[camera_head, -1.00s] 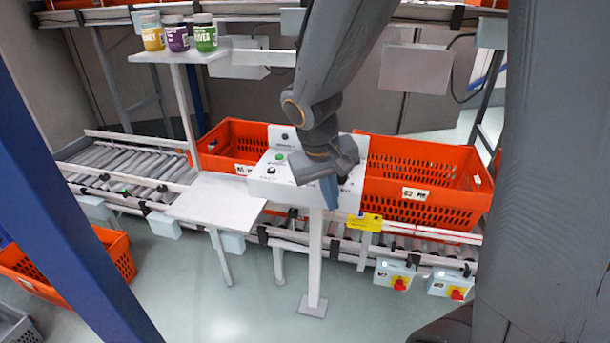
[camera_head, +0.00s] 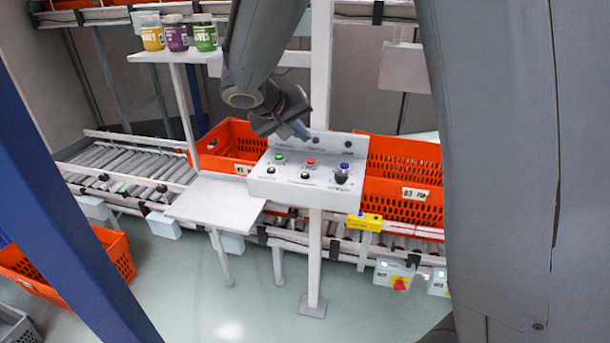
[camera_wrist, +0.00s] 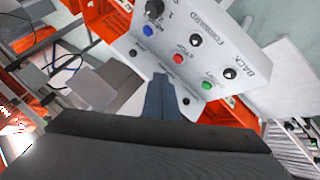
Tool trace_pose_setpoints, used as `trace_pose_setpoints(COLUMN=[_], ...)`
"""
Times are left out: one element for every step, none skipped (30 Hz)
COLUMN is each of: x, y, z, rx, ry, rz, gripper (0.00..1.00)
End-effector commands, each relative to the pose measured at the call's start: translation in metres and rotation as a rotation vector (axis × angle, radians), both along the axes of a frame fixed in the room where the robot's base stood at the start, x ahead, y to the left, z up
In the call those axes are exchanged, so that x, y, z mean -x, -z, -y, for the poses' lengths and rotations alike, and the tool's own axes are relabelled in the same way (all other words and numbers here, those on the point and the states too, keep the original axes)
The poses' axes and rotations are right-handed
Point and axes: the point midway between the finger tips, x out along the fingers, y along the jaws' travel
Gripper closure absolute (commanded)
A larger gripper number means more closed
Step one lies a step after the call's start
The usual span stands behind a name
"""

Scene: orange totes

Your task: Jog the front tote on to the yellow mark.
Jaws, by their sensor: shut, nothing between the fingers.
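The white control panel (camera_head: 300,185) stands on a post. It has a green button (camera_head: 279,159), a red one (camera_head: 310,162), a blue one (camera_head: 345,166), black buttons and a knob (camera_head: 341,177). The wrist view shows black buttons lettered FORWARD (camera_wrist: 195,40) and BACK (camera_wrist: 230,73). My gripper (camera_head: 305,134) is shut and empty, at the panel's back edge near the red button; it also shows in the wrist view (camera_wrist: 160,82). An orange tote (camera_head: 430,207) sits on the conveyor at right, partly hidden by my arm. The yellow mark (camera_head: 371,221) is on the near rail.
Another orange tote (camera_head: 215,140) stands behind the panel to the left. A white shelf (camera_head: 215,200) adjoins the panel's left side. Three jars (camera_head: 177,38) stand on a raised shelf. A box with a red knob (camera_head: 394,274) hangs below the conveyor.

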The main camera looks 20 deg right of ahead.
Motion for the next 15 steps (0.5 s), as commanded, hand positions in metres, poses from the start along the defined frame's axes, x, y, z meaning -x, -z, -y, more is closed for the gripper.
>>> trace_pose_setpoints(x=[0.000,0.000,0.000,0.000,0.000,0.000,0.000,0.000,0.000,0.000,0.000,0.000,0.000,0.000,-0.001], y=[0.005,0.008,0.013,0.017,0.021,0.027,0.031,0.035,0.040,0.044,0.048,0.054,0.058,0.062,0.065], z=[0.000,0.000,0.000,0.000,0.000,0.000,0.000,0.000,0.000,0.000,0.000,0.000,0.000,0.000,0.000], rx=[0.000,0.000,0.000,0.001,0.001,0.001,0.001,0.001,0.001,0.001,0.001,0.001,0.000,0.001,0.000], ry=[0.000,0.000,0.000,0.000,-0.001,-0.001,-0.001,-0.001,-0.001,-0.001,-0.001,-0.001,0.000,-0.001,-0.001], rz=[-0.001,-0.002,-0.002,-0.003,-0.003,-0.004,-0.004,-0.004,-0.004,-0.003,-0.004,-0.004,-0.004,-0.004,-0.001], gripper=[1.00,1.00,1.00,1.00,1.00,1.00,1.00,1.00,1.00,1.00,1.00,1.00,1.00,1.00,1.00])
